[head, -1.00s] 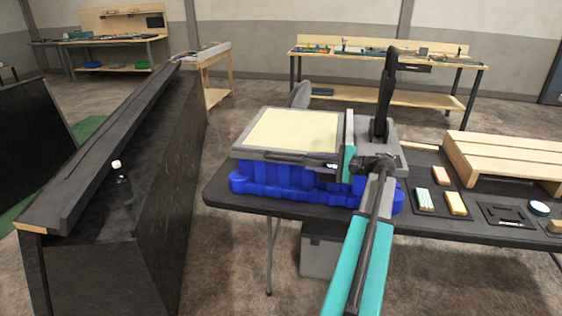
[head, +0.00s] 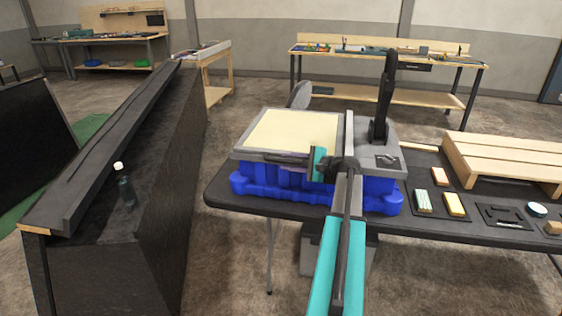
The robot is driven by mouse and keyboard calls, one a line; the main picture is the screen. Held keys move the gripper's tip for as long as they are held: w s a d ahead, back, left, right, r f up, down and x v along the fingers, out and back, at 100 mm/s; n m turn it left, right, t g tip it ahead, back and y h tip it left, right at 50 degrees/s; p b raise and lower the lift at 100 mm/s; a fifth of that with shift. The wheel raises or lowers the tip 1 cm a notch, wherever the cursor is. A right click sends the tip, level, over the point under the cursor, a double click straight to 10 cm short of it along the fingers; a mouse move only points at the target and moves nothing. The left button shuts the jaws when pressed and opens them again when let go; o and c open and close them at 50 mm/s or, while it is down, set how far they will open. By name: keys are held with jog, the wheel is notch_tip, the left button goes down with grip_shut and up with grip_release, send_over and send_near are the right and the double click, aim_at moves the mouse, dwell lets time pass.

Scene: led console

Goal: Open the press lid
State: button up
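The press (head: 292,133) sits on the dark table, with a blue body (head: 270,182), a grey frame and a flat cream panel on top. The top lies level; I cannot tell which part is the lid. A black upright lever (head: 386,92) stands at its right on a grey block. My teal and grey arm reaches up from the bottom of the view to the press's front edge. My gripper (head: 300,162) is at that front edge, by a dark bar there. The fingers are small and partly hidden by my wrist, so their opening and any contact are unclear.
The dark table (head: 470,236) holds a wooden slatted pallet (head: 510,158), colored blocks (head: 440,203) and small parts on the right. A black counter (head: 165,165) with a dark bottle (head: 125,184) stands at the left. Open floor lies between the counter and table.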

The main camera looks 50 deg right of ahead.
jog(key=shift+x, duration=1.35)
